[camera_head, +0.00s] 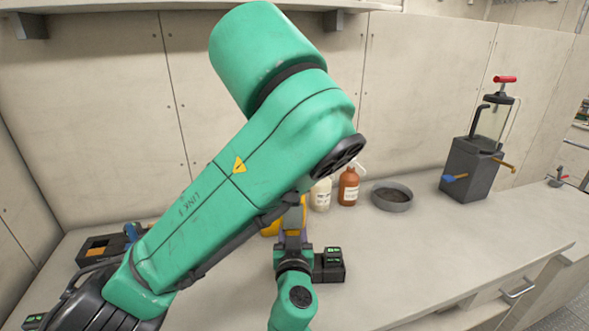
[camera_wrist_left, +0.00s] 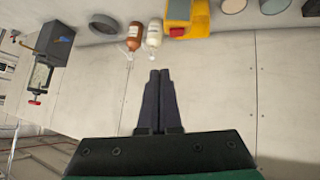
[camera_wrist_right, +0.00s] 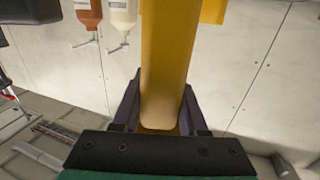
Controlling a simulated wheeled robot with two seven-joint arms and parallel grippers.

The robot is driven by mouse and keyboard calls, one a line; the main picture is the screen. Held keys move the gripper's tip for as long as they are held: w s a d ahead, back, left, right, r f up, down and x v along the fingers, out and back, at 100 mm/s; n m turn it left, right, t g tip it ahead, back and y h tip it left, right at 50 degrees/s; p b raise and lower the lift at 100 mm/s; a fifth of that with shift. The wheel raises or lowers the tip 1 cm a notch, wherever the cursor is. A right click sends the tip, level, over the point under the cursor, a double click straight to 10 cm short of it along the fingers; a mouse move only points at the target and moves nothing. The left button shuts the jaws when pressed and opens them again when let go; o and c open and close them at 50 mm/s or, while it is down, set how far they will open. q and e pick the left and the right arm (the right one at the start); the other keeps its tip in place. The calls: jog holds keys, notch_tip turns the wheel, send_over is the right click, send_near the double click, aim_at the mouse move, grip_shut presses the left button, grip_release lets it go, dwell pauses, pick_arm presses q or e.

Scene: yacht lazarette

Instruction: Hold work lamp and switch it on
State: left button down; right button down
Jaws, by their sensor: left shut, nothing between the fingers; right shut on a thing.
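The work lamp is yellow. In the head view only small parts of it (camera_head: 271,230) show below my large green arm. In the left wrist view its yellow body (camera_wrist_left: 178,12) carries a red part (camera_wrist_left: 201,17), perhaps the switch. My right gripper (camera_wrist_right: 160,110) is shut around the lamp's yellow handle (camera_wrist_right: 166,55); in the head view this gripper (camera_head: 293,238) is partly covered by the arm. My left gripper (camera_wrist_left: 160,98) is shut and empty, with the lamp apart from its fingertips. It is hidden in the head view. Whether the lamp is lit cannot be told.
A white bottle (camera_head: 321,195), a brown bottle (camera_head: 348,187) and a grey bowl (camera_head: 392,197) stand behind the lamp. A grey box device with a red handle (camera_head: 472,168) stands farther right. A dark tray (camera_head: 97,249) is at left. The right worktop (camera_head: 450,240) is clear.

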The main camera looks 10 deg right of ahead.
pick_arm(q)
jog(key=shift+v, duration=0.95)
jog(key=shift+d, duration=0.15)
jog(key=a, duration=0.3)
jog(key=shift+w+r, duration=0.2)
jog(key=shift+w, duration=0.1)
jog(key=shift+d, duration=0.1)
jog(key=s+f+x, duration=0.2)
jog(key=x, duration=1)
jog(key=shift+w+f, duration=0.25)
jog(key=shift+f, duration=0.1)
